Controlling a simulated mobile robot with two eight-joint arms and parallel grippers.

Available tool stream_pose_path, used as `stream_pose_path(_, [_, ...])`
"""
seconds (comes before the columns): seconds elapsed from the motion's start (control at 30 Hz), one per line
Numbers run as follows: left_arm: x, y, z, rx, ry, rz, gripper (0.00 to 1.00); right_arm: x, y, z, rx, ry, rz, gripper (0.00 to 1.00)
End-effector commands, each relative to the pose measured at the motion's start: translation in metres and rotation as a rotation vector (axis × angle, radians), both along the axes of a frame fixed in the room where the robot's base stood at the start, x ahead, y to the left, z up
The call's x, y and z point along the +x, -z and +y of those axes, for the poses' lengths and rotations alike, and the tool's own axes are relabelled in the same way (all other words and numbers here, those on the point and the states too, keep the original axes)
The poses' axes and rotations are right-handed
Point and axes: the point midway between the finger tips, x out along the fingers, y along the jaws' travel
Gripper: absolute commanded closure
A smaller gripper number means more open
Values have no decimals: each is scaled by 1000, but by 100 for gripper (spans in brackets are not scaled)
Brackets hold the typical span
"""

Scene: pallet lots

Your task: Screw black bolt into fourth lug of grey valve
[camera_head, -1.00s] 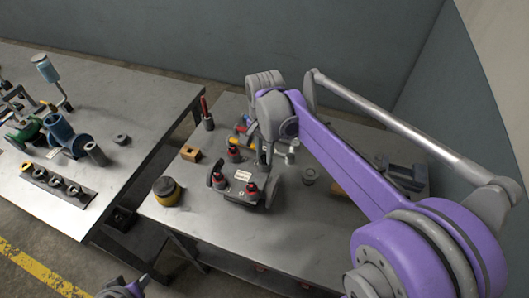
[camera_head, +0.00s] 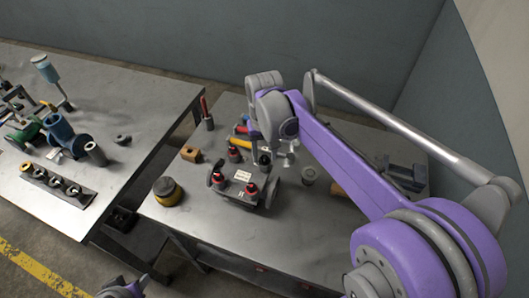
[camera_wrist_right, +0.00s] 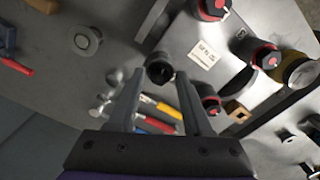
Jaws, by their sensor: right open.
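The grey valve (camera_head: 236,192) sits on the right-hand table with a white label on its top. Three of its lugs hold black bolts with red collars; one is this near bolt (camera_head: 251,189). A plain black bolt (camera_head: 265,158) stands at the remaining corner, at the fourth lug; its seating depth is hard to see. In the wrist view the black bolt (camera_wrist_right: 160,69) lies between and just beyond the fingertips of my right gripper (camera_wrist_right: 158,80), which is open. The fingers appear clear of it. My left gripper is out of view; only part of my left arm shows at the bottom.
Screwdrivers with yellow and red handles (camera_wrist_right: 160,107) lie beside the valve. A wooden block (camera_head: 191,154), a yellow-black round container (camera_head: 167,191) and an upright red-handled tool (camera_head: 207,115) stand to the left.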

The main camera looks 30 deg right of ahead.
Motion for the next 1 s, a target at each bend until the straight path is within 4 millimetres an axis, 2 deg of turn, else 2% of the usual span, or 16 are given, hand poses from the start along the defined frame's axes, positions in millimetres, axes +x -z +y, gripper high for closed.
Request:
stream_pose_path(0.7, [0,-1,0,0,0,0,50,0,0,0,0,-1138,0,50])
stream_pose_path(0.83, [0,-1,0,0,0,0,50,1,0,0,0,-1260,0,50])
stream_pose_path(1.0, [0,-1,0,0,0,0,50,1,0,0,0,-1289,0,50])
